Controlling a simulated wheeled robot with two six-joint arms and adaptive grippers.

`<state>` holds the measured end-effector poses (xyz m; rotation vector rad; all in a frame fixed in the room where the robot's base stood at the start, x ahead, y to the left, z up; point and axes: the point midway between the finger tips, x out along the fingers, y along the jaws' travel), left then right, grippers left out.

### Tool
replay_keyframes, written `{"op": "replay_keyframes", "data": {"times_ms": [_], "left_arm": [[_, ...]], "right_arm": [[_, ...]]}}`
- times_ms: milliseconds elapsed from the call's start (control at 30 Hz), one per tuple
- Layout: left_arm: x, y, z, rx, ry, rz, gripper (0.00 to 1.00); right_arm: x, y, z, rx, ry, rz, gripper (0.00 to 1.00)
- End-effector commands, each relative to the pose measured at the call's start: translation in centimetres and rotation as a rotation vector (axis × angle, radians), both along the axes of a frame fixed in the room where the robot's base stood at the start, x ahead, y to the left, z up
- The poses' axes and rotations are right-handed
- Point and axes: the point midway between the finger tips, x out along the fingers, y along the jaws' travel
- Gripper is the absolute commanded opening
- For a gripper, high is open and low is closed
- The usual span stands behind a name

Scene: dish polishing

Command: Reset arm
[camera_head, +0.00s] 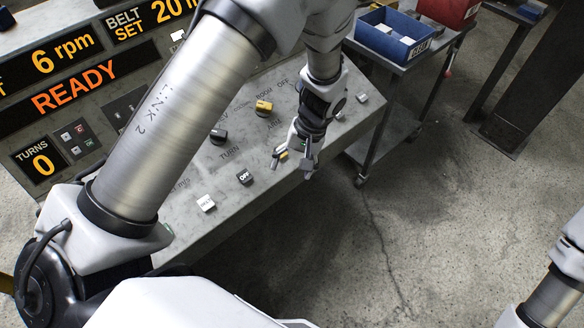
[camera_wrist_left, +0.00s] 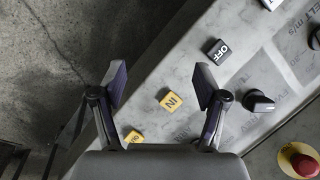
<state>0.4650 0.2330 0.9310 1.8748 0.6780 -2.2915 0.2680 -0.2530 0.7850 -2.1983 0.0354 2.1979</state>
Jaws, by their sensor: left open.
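My left gripper (camera_head: 293,163) hangs at the end of my left arm over the front right edge of the grey control panel (camera_head: 225,178). In the left wrist view its two fingers stand wide apart (camera_wrist_left: 160,84) with nothing held between them. A yellow IN button (camera_wrist_left: 172,101) lies in view between the fingers, on the panel. A black OFF button (camera_wrist_left: 217,52) is just beyond the right finger; it also shows in the head view (camera_head: 244,176). My right gripper is out of view; only part of my right arm shows at the lower right.
The panel carries knobs, including a black one (camera_wrist_left: 258,102), and a red emergency stop (camera_wrist_left: 304,164). An orange READY display (camera_head: 75,90) is at the left. A cart with a blue bin (camera_head: 392,38) stands at the back. Concrete floor (camera_head: 430,200) is open at the right.

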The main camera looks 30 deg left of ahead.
Motion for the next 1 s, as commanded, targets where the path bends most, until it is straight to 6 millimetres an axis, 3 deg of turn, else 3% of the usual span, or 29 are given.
{"op": "replay_keyframes", "data": {"times_ms": [433, 567, 667, 800, 900, 1000], "left_arm": [[0.0, 0.0, 0.0, 0.001, 0.001, 0.000, 0.73], [-1.6, 0.2, -2.3, -0.006, 0.055, 0.010, 0.73], [-6.0, 0.9, -5.8, -0.021, 0.175, 0.043, 0.73], [-15.6, 1.6, -11.5, -0.090, 0.309, 0.085, 0.73], [-22.4, 1.6, -14.9, -0.188, 0.281, 0.041, 0.73], [-24.9, 1.6, -16.1, -0.251, 0.148, -0.057, 0.73]], "right_arm": [[0.0, 0.0, 0.0, 0.000, 0.000, 0.000, 0.40], [0.0, 0.0, -0.3, 0.000, 0.000, 0.000, 0.40], [0.0, 0.0, -0.5, 0.000, 0.000, 0.000, 0.40], [0.0, 0.0, -1.0, 0.000, 0.000, 0.000, 0.40], [0.0, 0.0, -1.3, 0.000, 0.000, 0.000, 0.40], [0.0, 0.0, -1.3, 0.000, 0.000, 0.000, 0.40]]}}
